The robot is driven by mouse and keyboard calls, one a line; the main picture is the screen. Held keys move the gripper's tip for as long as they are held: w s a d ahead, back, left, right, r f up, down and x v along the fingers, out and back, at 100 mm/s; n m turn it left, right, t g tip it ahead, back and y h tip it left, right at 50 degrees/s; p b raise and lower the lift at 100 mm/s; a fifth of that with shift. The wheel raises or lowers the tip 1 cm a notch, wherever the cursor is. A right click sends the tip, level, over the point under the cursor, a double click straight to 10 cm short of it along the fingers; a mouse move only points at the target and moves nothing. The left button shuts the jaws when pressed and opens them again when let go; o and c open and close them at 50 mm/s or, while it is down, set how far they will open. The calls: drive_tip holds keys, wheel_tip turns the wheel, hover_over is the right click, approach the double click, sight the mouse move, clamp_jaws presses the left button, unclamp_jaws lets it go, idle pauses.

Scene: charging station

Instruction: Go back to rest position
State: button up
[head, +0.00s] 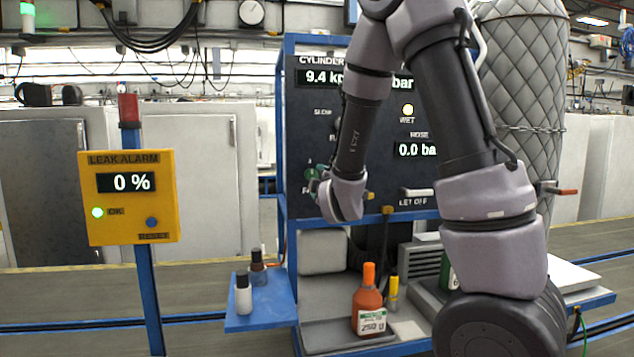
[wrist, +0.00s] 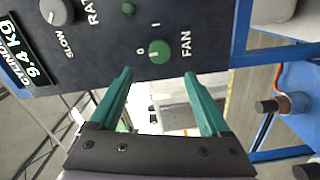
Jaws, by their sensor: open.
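My gripper (head: 313,184) is in front of the lower left of the dark control panel (head: 300,130) in the head view, largely hidden by my wrist. In the wrist view my gripper (wrist: 157,75) has its two green fingers spread apart with nothing between them. The green FAN knob (wrist: 159,51) lies just beyond the fingertips, marked 0 and 1. A small gap seems to separate knob and fingers, but I cannot tell how far.
A yellow leak alarm box (head: 132,197) on a blue post reads 0 %, with a green lamp lit. An orange bottle (head: 368,305) stands on the grey tray below the panel. Two small bottles stand on the blue side shelf (head: 262,316). A quilted grey cylinder (head: 525,90) stands behind my arm.

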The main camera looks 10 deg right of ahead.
drive_tip(key=s+d+r+m+g+y, duration=0.1)
drive_tip(key=s+d+r+m+g, duration=0.35)
drive_tip(key=s+m, duration=0.4)
drive_tip(key=s+d+r+m+g+y, duration=0.1)
drive_tip(key=s+m+g, duration=0.5)
drive_tip(key=s, duration=1.5)
drive_tip(key=m, duration=0.4)
drive_tip(key=shift+d+r+m, duration=0.15)
drive_tip(key=shift+d+m, duration=0.2)
